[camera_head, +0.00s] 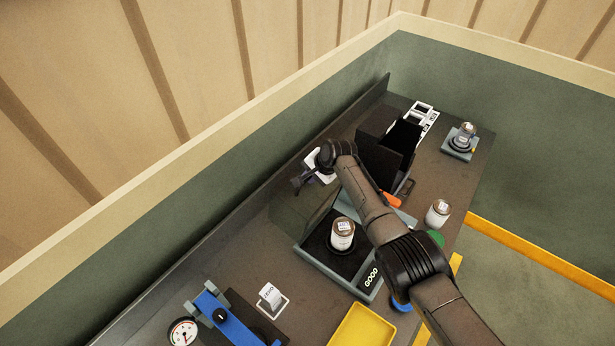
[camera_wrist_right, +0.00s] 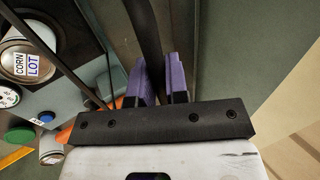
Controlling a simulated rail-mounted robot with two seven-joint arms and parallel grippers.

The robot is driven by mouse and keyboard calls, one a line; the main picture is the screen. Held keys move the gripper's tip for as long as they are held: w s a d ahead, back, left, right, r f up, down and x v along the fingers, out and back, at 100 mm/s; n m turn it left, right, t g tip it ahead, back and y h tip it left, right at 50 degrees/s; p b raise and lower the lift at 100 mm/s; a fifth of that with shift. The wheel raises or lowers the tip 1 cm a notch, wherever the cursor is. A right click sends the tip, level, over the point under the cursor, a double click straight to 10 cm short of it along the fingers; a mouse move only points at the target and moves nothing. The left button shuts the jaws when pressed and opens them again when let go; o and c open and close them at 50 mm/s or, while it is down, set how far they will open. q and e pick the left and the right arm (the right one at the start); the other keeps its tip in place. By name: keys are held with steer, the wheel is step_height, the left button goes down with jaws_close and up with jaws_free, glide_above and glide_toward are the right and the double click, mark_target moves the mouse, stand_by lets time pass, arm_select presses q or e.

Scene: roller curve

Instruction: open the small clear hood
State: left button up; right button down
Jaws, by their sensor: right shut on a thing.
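The small clear hood (camera_head: 303,208) shows as a faint see-through panel behind the grey base (camera_head: 312,262) marked GOOD. It looks swung up and back, but its edges are hard to make out. A labelled can (camera_head: 342,234) stands upright on the base's dark pad, in front of the hood. My right gripper (camera_head: 302,181) is at the hood's upper side. In the right wrist view its purple fingers (camera_wrist_right: 164,82) are shut on a dark bar (camera_wrist_right: 149,38), which appears to be the hood's handle. My left gripper is not in view.
A black box (camera_head: 380,160) stands right behind my right arm. Another can (camera_head: 438,213) is at the bench's right edge, and one more (camera_head: 466,132) sits on a far stand. A yellow tray (camera_head: 362,326), a blue clamp (camera_head: 218,314) and a gauge (camera_head: 183,332) are at the near end.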

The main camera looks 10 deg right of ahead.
steer(key=shift+f, duration=0.15)
steer(key=c, duration=1.1)
jaws_free()
steer(key=shift+c, duration=0.2)
steer(key=shift+p+v, duration=0.5)
steer(key=shift+v, duration=0.55)
steer(key=v, duration=1.2)
